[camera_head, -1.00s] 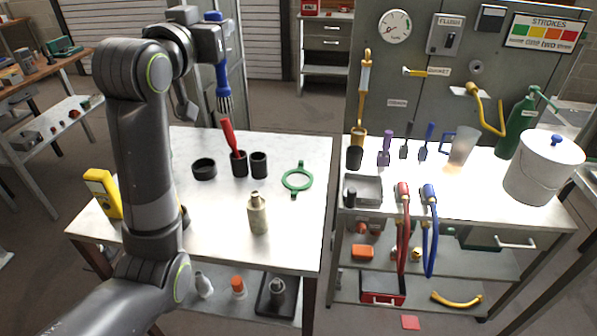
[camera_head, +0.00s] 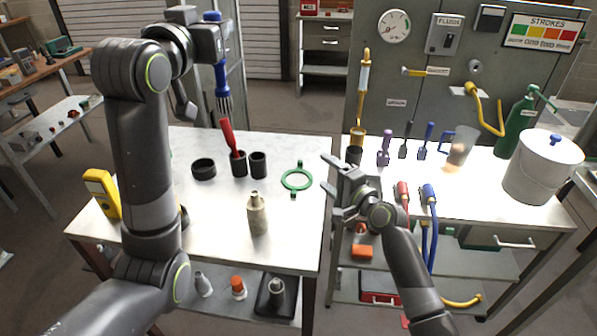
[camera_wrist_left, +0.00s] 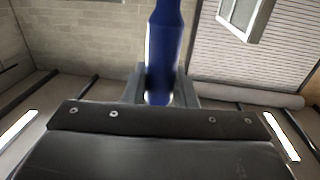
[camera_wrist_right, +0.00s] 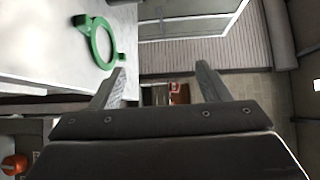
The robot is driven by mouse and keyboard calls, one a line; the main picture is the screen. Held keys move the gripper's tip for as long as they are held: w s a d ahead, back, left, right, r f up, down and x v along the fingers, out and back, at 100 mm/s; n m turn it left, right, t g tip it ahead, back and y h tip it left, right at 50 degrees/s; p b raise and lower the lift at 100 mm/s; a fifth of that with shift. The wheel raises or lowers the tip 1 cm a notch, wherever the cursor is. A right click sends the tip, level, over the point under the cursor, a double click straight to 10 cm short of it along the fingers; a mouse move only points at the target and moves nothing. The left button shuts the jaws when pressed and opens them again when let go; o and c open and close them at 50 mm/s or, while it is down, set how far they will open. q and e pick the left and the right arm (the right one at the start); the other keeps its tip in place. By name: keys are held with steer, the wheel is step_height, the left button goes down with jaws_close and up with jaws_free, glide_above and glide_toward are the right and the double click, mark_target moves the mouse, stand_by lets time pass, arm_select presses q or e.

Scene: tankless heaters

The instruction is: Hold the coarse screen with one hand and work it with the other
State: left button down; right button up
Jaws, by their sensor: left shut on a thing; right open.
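A green ring with two small tabs (camera_head: 297,179) lies flat on the pale left table (camera_head: 205,235); it also shows in the right wrist view (camera_wrist_right: 97,38). I cannot tell for certain whether it is the coarse screen. My left gripper (camera_head: 217,44) is shut on a blue-handled brush (camera_head: 222,78), held upright, bristles down, beyond the table's back edge. The blue handle (camera_wrist_left: 163,45) shows between its fingers in the left wrist view. My right gripper (camera_head: 336,188) is open and empty, just right of the ring, by the gap between the tables.
A black ring (camera_head: 204,169), a black cup with a red-handled tool (camera_head: 229,137), another black cup (camera_head: 259,165) and a beige bottle (camera_head: 257,214) stand on the left table. A yellow meter (camera_head: 101,192) is at its left. The right bench holds hoses, tools and a white bucket (camera_head: 541,169).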

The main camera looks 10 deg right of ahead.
step_height(320, 180, up, 5)
steer(key=a+y, duration=0.2)
steer(key=m+g+y, duration=0.1)
steer(key=m+g, duration=0.7)
steer(key=m, duration=0.4)
glide_toward(266, 215)
steer(key=shift+a+f, duration=0.25)
steer(key=shift+a, duration=0.05)
steer(key=x, duration=1.1)
steer(key=shift+w+a, duration=0.35)
steer(key=shift+c, duration=0.3)
steer(key=c, duration=1.1)
